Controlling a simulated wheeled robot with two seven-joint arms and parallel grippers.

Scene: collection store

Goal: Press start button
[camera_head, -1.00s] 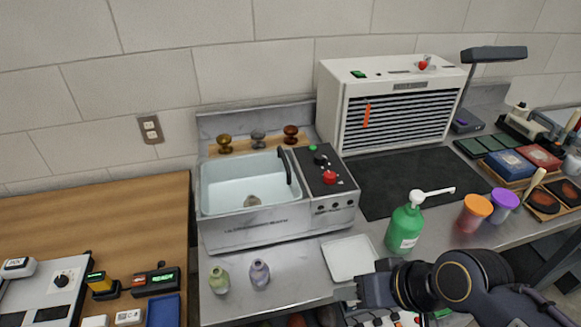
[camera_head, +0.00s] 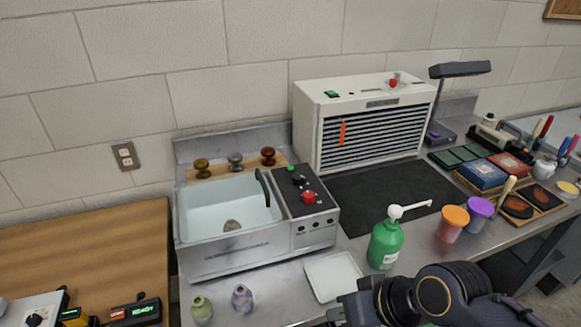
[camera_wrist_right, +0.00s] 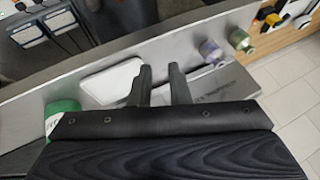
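A sink-like ultrasonic unit (camera_head: 240,250) stands on the bench with a dark control panel (camera_head: 312,205). The panel carries a small green button (camera_head: 291,168), a black knob (camera_head: 300,180) and a big red button (camera_head: 308,197). A white louvred cabinet (camera_head: 310,115) behind it also has a green switch (camera_head: 332,94) and a red knob (camera_head: 393,83) on top. Which one is the start button is not legible. My right gripper (camera_head: 345,312) is at the bottom edge, in front of the white tray and apart from the panel. In the right wrist view its fingers (camera_wrist_right: 162,88) are apart and empty. My left gripper is not in view.
A white tray (camera_head: 333,275), a green pump bottle (camera_head: 386,243), orange-lidded (camera_head: 452,222) and purple-lidded (camera_head: 478,213) jars, and two small vases (camera_head: 242,298) stand near the bench front. A black mat (camera_head: 380,190) lies clear before the cabinet. A wooden table (camera_head: 85,250) is at left.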

